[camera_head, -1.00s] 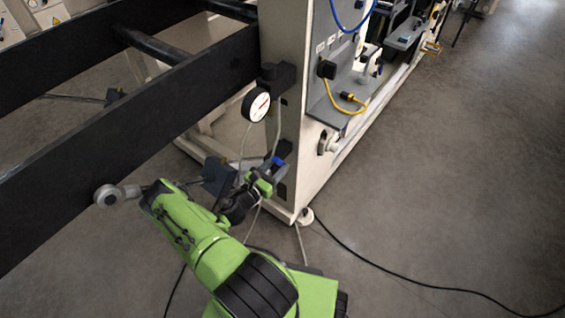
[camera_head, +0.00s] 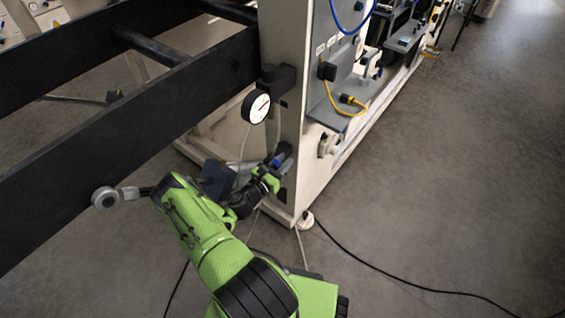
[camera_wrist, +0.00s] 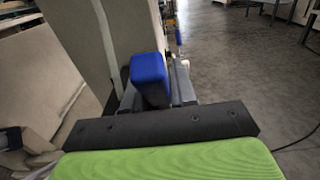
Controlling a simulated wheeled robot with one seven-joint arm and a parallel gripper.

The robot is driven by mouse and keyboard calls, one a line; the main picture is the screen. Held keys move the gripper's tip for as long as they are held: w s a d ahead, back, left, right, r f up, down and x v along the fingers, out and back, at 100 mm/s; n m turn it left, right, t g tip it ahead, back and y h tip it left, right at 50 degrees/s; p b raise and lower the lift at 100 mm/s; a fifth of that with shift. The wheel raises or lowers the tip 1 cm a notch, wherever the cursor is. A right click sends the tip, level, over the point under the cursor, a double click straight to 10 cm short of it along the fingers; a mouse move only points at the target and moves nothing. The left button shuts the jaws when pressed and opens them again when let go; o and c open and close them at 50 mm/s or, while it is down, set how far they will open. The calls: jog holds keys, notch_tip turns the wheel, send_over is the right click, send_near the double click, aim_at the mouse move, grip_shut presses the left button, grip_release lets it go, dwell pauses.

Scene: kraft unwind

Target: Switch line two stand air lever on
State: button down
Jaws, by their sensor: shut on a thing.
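The blue air lever (camera_head: 277,161) is on the near corner of the cream machine stand, below the round pressure gauge (camera_head: 256,106). In the wrist view the blue lever (camera_wrist: 151,78) stands up just beyond my gripper's dark plate, with grey parts around it. My gripper (camera_head: 270,178) is at the lever, low on the stand, shut on it. The fingertips are largely hidden in the wrist view (camera_wrist: 158,100). The lever's lower end and pivot are hidden.
A black beam (camera_head: 130,120) runs from the stand to the left, above my arm. A grey shelf with a yellow cable (camera_head: 338,104) is on the stand's right face. A black cable (camera_head: 390,277) crosses the floor.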

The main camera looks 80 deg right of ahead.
jog(key=shift+d+r+t+y+p, duration=0.3)
jog(key=shift+y+p, duration=0.4)
jog(key=shift+p, duration=0.5)
jog(key=shift+s+d+r+y+p, duration=0.2)
jog(key=shift+y+p, duration=0.3)
jog(key=shift+p, duration=0.65)
jog(key=y+p, duration=0.1)
jog(key=d+t+y+p, duration=0.1)
jog(key=p, duration=0.1)
jog(key=shift+s+f, duration=0.2)
jog(key=shift+d+f+t+y+p, duration=0.2)
jog(key=shift+t+y+p, duration=0.3)
jog(key=shift+p, duration=0.4)
jog(key=shift+f, duration=0.1)
jog(key=c, duration=1)
grip_release()
